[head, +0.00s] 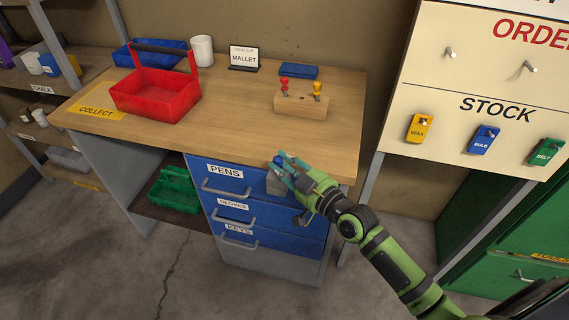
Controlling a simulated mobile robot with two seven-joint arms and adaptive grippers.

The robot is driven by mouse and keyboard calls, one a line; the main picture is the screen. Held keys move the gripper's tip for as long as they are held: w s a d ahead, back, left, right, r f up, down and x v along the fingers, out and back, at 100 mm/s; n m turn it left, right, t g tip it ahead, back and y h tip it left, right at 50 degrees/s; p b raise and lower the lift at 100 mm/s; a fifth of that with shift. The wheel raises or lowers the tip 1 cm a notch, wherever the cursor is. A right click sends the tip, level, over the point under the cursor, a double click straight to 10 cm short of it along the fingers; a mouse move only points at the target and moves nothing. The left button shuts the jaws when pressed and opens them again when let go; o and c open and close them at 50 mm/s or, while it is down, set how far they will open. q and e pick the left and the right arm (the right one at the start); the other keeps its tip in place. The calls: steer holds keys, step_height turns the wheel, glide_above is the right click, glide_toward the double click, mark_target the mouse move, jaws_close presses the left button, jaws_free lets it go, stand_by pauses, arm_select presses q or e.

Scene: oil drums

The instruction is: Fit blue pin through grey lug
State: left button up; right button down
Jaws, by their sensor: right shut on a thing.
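My right gripper (285,168) is at the front edge of the wooden desk, near its right end. It is shut on the blue pin (279,159), of which only a small rounded blue part shows at the fingertips. The grey lug (274,184) is a small grey block at the desk's front edge, just below and beside the fingers. The gripper partly covers it. I cannot tell whether the pin is in the lug or only above it. My left gripper is not in view.
A wooden block (300,106) with a red and a yellow pin stands at the back right of the desk (230,120). A red tote (155,95) stands at the left. Blue drawers (238,190) are below. The middle of the desktop is clear.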

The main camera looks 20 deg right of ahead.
steer(key=c, duration=0.9)
jaws_free()
steer(key=shift+c, duration=0.2)
steer(key=shift+s+d+f, duration=0.1)
steer(key=shift+s, duration=0.1)
steer(key=v, duration=1.1)
steer(key=shift+s, duration=0.35)
